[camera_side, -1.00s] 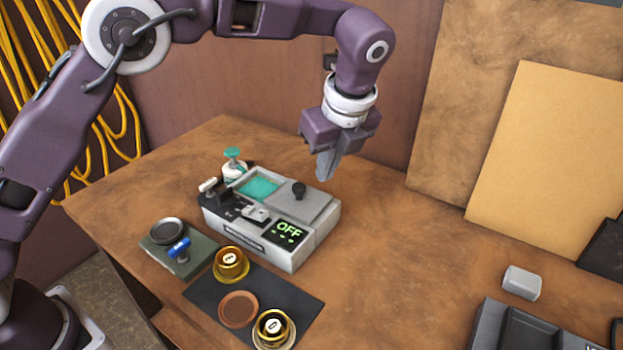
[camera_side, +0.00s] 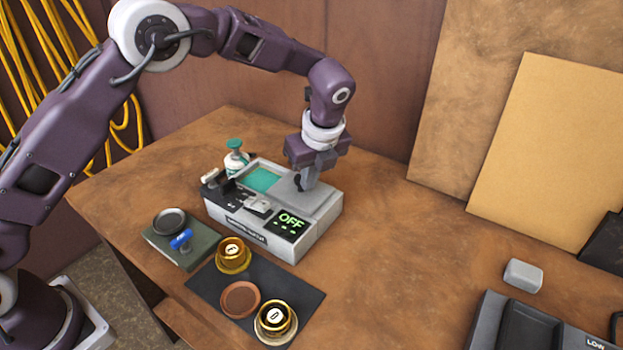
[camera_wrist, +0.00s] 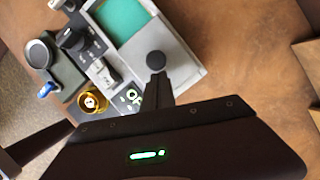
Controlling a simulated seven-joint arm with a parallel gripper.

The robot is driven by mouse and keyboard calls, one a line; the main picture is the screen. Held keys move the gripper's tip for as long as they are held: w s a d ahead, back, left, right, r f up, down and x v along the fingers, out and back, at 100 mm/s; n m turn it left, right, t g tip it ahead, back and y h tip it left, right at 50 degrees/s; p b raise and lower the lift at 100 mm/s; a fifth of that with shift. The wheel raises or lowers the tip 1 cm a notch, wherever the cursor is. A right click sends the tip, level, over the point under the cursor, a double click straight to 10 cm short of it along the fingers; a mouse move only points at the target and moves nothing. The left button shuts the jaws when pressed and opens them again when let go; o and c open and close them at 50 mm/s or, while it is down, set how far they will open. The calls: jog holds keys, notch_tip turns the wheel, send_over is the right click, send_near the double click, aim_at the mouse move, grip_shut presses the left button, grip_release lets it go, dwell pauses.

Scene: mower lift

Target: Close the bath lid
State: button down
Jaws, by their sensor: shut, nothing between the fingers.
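The grey bath unit (camera_side: 268,245) stands on the bench. Its teal bath (camera_side: 262,180) is uncovered at the left of the top; it also shows in the wrist view (camera_wrist: 122,18). The flat grey lid (camera_side: 305,206) lies to the right of the opening, with a black knob on it. The knob (camera_wrist: 156,63) shows clearly in the wrist view and is partly hidden by the fingers in the side view. My gripper (camera_side: 308,184) is shut and empty, pointing down, with its fingertips low over the lid at the knob's right side. I cannot tell whether they touch it.
The unit's front panel (camera_side: 288,223) reads OFF. A green-capped bottle (camera_side: 236,158) stands behind its left end. A plate with a blue valve (camera_side: 181,241) and a dark mat (camera_side: 210,285) with brass cups lie in front.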

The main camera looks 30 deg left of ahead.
send_over(274, 190)
jog(key=w+a, duration=0.2)
jog(key=a, duration=0.2)
jog(key=shift+s+d, duration=0.1)
jog(key=shift+s, duration=0.05)
jog(key=d, duration=0.1)
jog(key=s+d, duration=0.1)
jog(key=d, duration=0.1)
jog(key=shift+s+d+r, duration=0.3)
jog(key=shift+d, duration=0.05)
jog(key=s+d+r+n, duration=0.15)
jog(key=s+r, duration=0.25)
jog(key=r, duration=0.4)
jog(key=s+d+r+n, duration=0.1)
jog(key=s+r+n, duration=0.25)
jog(key=r, duration=0.35)
jog(key=s+a+n+t+h, duration=0.2)
jog(key=s+n+t+h, duration=0.1)
jog(key=s+n, duration=1.5)
jog(key=s, duration=0.7)
jog(key=shift+r+t, duration=0.35)
jog(key=shift+t, duration=0.05)
